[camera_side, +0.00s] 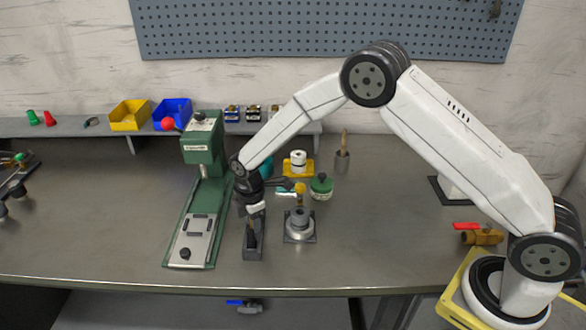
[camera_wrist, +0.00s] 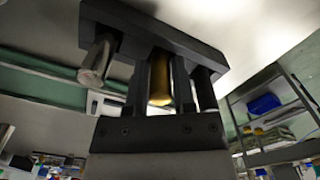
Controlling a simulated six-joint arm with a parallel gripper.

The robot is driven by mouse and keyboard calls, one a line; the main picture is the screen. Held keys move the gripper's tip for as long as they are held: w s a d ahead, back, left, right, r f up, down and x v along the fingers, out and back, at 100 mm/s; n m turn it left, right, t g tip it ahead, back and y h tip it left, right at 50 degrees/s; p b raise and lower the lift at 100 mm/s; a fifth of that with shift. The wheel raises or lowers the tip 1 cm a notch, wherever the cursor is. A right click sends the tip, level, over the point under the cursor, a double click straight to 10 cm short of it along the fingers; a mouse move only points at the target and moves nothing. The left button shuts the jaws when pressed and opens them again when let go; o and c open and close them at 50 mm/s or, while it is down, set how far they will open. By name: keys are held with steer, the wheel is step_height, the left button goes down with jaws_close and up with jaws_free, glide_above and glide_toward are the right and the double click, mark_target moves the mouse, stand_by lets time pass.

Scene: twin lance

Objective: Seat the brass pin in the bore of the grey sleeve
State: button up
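In the wrist view the brass pin (camera_wrist: 160,80) stands between the dark fingers of my gripper (camera_wrist: 168,85), at a dark block (camera_wrist: 165,30). A silver-grey pin (camera_wrist: 97,62) is at the same block, to the left. Whether the fingers press on the brass pin is not clear. In the side view my gripper (camera_side: 254,212) points down at a narrow dark block (camera_side: 252,247). The brass pin cannot be made out there. The grey sleeve (camera_side: 299,221) stands upright on a square plate to the right of my gripper, apart from it. The inside of its bore is not visible.
A green press (camera_side: 203,145) with a long base stands close left of my gripper. The bench front right of the sleeve is clear.

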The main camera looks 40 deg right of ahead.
jaws_close()
steer(key=shift+r, duration=0.2)
steer(key=shift+r, duration=1.5)
steer(key=s+d+r, duration=0.2)
steer(key=s+r, duration=0.7)
steer(key=s, duration=0.4)
steer(key=shift+s+d+r, duration=0.2)
steer(key=shift+s+r, duration=0.15)
steer(key=shift+s, duration=0.05)
steer(key=shift+d, duration=0.1)
